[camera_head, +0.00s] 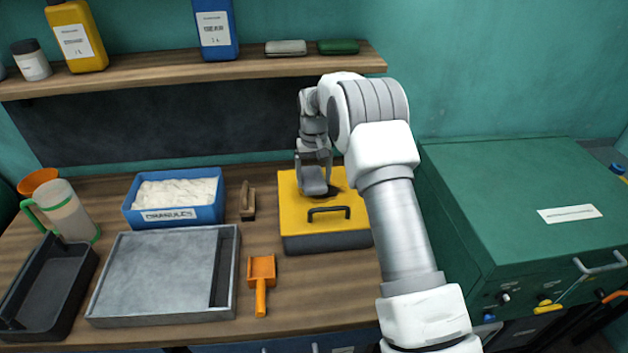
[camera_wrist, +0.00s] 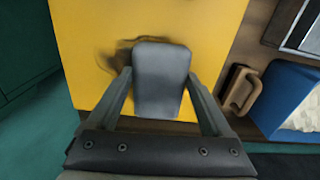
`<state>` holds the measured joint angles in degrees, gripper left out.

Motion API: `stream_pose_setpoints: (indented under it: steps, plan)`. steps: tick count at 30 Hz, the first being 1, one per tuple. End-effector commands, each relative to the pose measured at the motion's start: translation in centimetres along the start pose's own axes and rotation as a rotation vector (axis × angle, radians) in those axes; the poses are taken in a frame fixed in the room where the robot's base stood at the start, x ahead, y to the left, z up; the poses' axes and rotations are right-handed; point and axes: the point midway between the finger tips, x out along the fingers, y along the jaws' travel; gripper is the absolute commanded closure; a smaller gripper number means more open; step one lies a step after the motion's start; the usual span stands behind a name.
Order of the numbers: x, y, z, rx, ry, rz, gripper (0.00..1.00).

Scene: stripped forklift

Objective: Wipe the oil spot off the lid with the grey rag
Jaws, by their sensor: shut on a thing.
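The yellow lid (camera_head: 292,218) covers a dark box on the bench and has a black handle (camera_head: 328,213). My gripper (camera_head: 313,166) is above the lid's back part, shut on the grey rag (camera_head: 313,182). In the wrist view the rag (camera_wrist: 162,85) sits between the two fingers of my gripper (camera_wrist: 160,78), low over the lid (camera_wrist: 205,25). I cannot tell for sure that it touches the lid. The dark oil spot (camera_wrist: 112,58) shows as a smear beside and beyond the rag, which hides part of it.
A blue granules bin (camera_head: 140,217), a wooden-handled brush (camera_head: 248,203), an orange scoop (camera_head: 261,275) and a grey tray (camera_head: 165,320) lie left of the lid. A shelf (camera_head: 190,68) with bottles hangs above. A green cabinet (camera_head: 510,190) stands on the right.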

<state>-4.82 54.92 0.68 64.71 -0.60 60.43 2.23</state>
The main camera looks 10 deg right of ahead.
Motion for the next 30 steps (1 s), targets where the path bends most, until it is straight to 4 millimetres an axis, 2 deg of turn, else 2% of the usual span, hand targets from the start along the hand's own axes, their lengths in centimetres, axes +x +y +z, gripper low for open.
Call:
stream_pose_setpoints:
  steps: [3,11,21,30]
  plan:
    - [-0.2,0.1,-1.1,0.000,0.001,0.000,0.68]
    - [-0.2,0.2,-2.0,0.000,0.001,0.001,0.68]
    - [-0.4,0.3,-4.7,0.000,0.002,0.001,0.68]
    - [-0.3,0.4,-5.2,0.000,0.001,0.001,0.68]
